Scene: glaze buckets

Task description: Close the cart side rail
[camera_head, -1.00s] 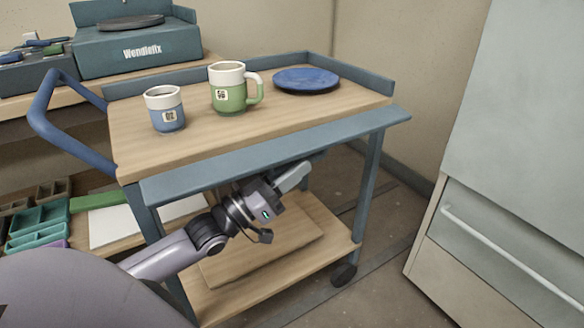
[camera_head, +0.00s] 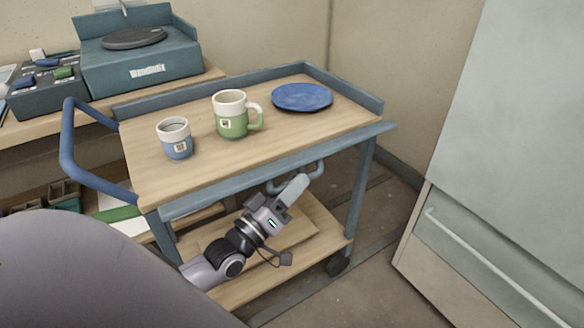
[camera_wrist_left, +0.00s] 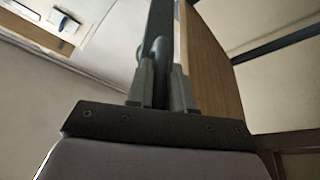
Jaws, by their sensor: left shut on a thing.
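The cart (camera_head: 265,140) has a wooden top and blue-grey rails. Its near side rail (camera_head: 345,143) runs along the front long edge as a narrow blue-grey strip; its exact tilt is hard to tell. A U-shaped handle (camera_head: 319,172) hangs below this rail. My left gripper (camera_head: 297,184) reaches up from below and is shut on the handle. In the left wrist view, the fingers (camera_wrist_left: 161,92) close around a dark bar, with the rail and wooden top rising beyond. My right gripper is not in view.
A blue cup (camera_head: 176,142), a green mug (camera_head: 231,122) and a blue plate (camera_head: 302,97) stand on the cart top. A pale cabinet (camera_head: 480,230) stands at right. A bench with a teal scale (camera_head: 140,65) is behind left. Floor is clear between cart and cabinet.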

